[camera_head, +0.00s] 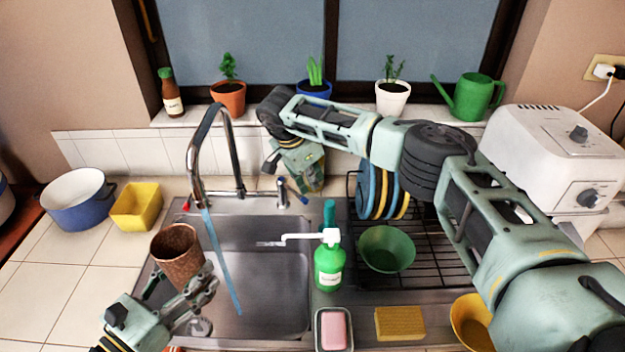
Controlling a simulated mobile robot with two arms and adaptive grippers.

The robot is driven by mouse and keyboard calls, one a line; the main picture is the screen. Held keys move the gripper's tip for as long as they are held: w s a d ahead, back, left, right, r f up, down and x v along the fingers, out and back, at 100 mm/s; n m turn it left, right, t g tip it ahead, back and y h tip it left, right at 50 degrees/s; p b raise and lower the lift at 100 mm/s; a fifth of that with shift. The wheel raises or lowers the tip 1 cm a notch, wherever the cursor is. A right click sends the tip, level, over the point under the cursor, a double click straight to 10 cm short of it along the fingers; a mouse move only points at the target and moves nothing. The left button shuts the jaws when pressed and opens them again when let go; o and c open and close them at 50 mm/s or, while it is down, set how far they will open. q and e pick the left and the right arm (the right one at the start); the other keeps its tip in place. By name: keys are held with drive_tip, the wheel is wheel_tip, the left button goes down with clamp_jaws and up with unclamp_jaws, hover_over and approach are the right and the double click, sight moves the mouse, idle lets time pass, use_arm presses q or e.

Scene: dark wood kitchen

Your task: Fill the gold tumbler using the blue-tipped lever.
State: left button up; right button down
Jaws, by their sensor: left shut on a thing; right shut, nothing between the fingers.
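The gold-brown tumbler (174,259) is held roughly upright, tilted a little, over the left side of the sink. My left gripper (186,290) is shut on it from below right. The chrome faucet (236,160) arches over the sink, and a blue water stream (222,262) runs from its spout. The stream passes just right of the tumbler, apparently outside its rim. The blue-tipped lever (296,192) stands right of the faucet base. My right gripper (300,180) is shut and empty right at the lever; whether they touch is unclear. The tumbler's inside is mostly hidden.
A red tip (186,205) shows left of the faucet. A green soap dispenser (329,266) stands at the sink's right edge, its spout over the basin. A drying rack (437,262) holds plates and a green bowl (387,249). Soap dish (333,341) and sponge (399,323) lie in front.

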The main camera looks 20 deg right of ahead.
drive_tip(key=a+m, duration=0.1)
drive_tip(key=s+a+m+g, duration=0.1)
drive_tip(key=m, duration=0.1)
drive_tip(key=a+m, duration=0.1)
drive_tip(key=shift+s+a+m+g, duration=0.3)
drive_tip(key=shift+s, duration=0.05)
drive_tip(key=shift+s+a, duration=0.2)
drive_tip(key=shift+a, duration=0.9)
drive_tip(key=shift+s+d, duration=0.15)
drive_tip(key=shift+d, duration=0.25)
use_arm(q)
drive_tip(key=shift+a, duration=0.15)
drive_tip(key=shift+r, duration=0.15)
use_arm(e)
wheel_tip(320, 180, up, 10)
drive_tip(key=f, duration=0.1)
hover_over(301, 197)
drive_tip(key=a, duration=0.1)
drive_tip(key=shift+s+r, duration=0.2)
drive_tip(key=shift+r, duration=0.05)
